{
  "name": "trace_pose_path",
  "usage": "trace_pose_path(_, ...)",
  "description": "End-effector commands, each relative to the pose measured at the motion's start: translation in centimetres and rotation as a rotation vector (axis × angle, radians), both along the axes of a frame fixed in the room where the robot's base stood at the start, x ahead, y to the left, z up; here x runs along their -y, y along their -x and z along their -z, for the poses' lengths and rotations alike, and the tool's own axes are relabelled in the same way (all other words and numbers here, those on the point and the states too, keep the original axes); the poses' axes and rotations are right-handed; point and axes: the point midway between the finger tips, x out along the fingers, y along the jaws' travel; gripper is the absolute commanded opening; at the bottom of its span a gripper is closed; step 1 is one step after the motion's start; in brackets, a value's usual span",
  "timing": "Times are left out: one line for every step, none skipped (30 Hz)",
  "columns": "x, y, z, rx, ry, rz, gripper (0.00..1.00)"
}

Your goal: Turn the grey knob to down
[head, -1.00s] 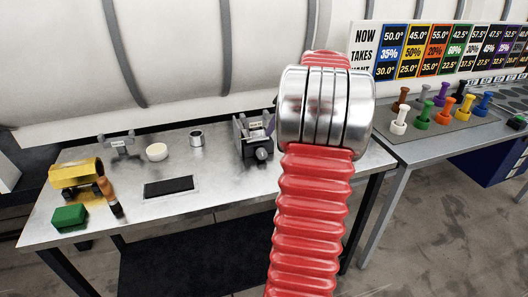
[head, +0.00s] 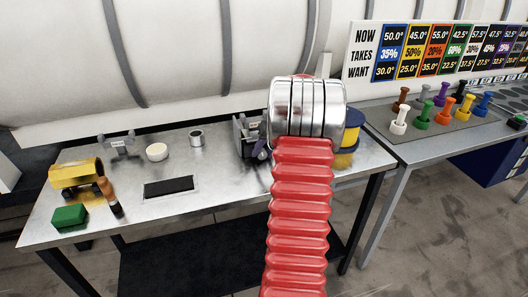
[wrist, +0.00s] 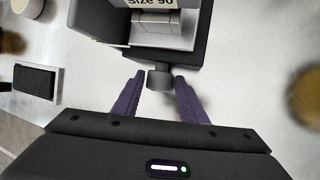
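The grey knob (wrist: 160,78) sticks out from the near side of a dark box-like device (wrist: 188,56) with a "Size 90" label. In the head view the device (head: 243,134) stands towards the right of the metal table, partly hidden by my arm. My gripper (wrist: 157,80) is open, with its two purple fingers pointing at the device. The fingertips lie on either side of the knob, with small gaps showing, so it is not gripped. Which way the knob is turned cannot be told.
A yellow and blue spool (head: 350,134) stands right of the device. A white disc (head: 157,152), a metal cup (head: 196,138) and a black pad (head: 168,187) lie left of it. The second table (head: 385,129) holds several coloured pegs.

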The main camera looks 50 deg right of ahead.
Motion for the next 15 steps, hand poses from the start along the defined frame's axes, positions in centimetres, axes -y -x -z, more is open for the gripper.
trace_pose_path(-0.01,-0.05,0.12,0.0,0.0,0.0,0.39)
trace_pose_path(-0.01,-0.06,0.14,0.0,0.0,0.0,0.39)
trace_pose_path(-0.01,-0.07,0.14,0.0,0.0,0.0,0.39)
trace_pose_path(-0.01,-0.06,0.14,0.0,0.0,0.0,0.39)
trace_pose_path(-0.01,-0.06,0.14,0.0,0.0,0.0,0.39)
trace_pose_path(-0.01,-0.06,0.13,0.0,0.0,0.0,0.39)
trace_pose_path(-0.01,-0.06,0.13,0.0,0.0,0.0,0.39)
trace_pose_path(-0.01,-0.06,0.13,0.0,0.0,0.0,0.39)
trace_pose_path(-0.01,-0.05,0.12,0.0,0.0,0.0,0.36)
trace_pose_path(-0.01,-0.05,0.12,0.0,0.0,0.0,0.34)
trace_pose_path(-0.01,-0.05,0.12,0.0,0.0,0.0,0.32)
trace_pose_path(-0.01,-0.05,0.11,0.0,0.0,0.0,0.29)
trace_pose_path(0.0,-0.04,0.11,0.0,0.0,0.0,0.27)
trace_pose_path(0.0,-0.04,0.11,0.0,0.0,0.0,0.25)
trace_pose_path(0.0,-0.04,0.11,0.0,0.0,0.0,0.22)
